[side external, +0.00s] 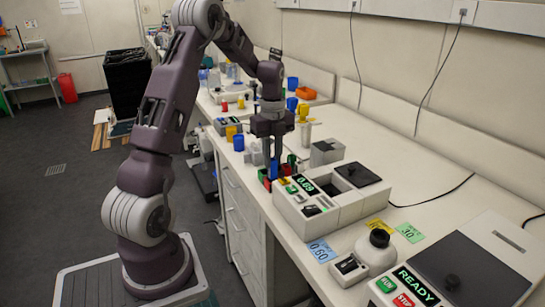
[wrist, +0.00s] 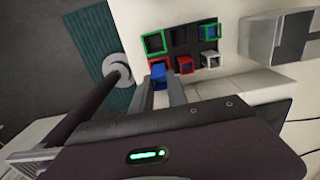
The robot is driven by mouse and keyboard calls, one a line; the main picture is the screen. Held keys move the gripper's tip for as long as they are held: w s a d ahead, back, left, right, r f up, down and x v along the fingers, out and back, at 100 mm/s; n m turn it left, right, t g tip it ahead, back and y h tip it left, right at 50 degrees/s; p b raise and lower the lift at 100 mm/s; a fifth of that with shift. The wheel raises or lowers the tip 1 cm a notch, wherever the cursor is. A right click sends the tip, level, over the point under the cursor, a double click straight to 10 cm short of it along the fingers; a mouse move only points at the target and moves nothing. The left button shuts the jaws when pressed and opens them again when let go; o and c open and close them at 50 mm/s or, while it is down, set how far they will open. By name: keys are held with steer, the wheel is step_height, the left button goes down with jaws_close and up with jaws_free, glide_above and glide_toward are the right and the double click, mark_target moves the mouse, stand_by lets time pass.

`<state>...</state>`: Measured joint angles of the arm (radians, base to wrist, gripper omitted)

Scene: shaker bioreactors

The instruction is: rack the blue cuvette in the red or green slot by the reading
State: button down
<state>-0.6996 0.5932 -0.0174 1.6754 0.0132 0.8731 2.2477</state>
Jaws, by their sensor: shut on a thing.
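The blue cuvette (wrist: 158,76) is between the fingertips of my gripper (wrist: 161,92), which is shut on it. In the side view my gripper (side external: 272,150) points down, with the blue cuvette (side external: 274,169) at its tips, over the dark rack (wrist: 181,50). In the wrist view the cuvette overlaps the red-edged slot at the rack's near left; how deep it sits cannot be told. Green-edged slots are at the far left (wrist: 154,43) and far right (wrist: 209,31); the right one shows blue inside.
Beside the held cuvette are a red-edged slot (wrist: 185,65) and a pale one (wrist: 211,58). A blue card (side external: 321,250) reading 0.60 lies before the reader. A READY machine (side external: 470,270) is at the right.

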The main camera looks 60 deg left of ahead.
steer(key=shift+f, duration=1.1)
stand_by(0.6)
steer(key=shift+f, duration=0.65)
steer(key=c, duration=1.2)
jaws_free()
steer(key=shift+c, duration=0.2)
step_height(320, 180, up, 7)
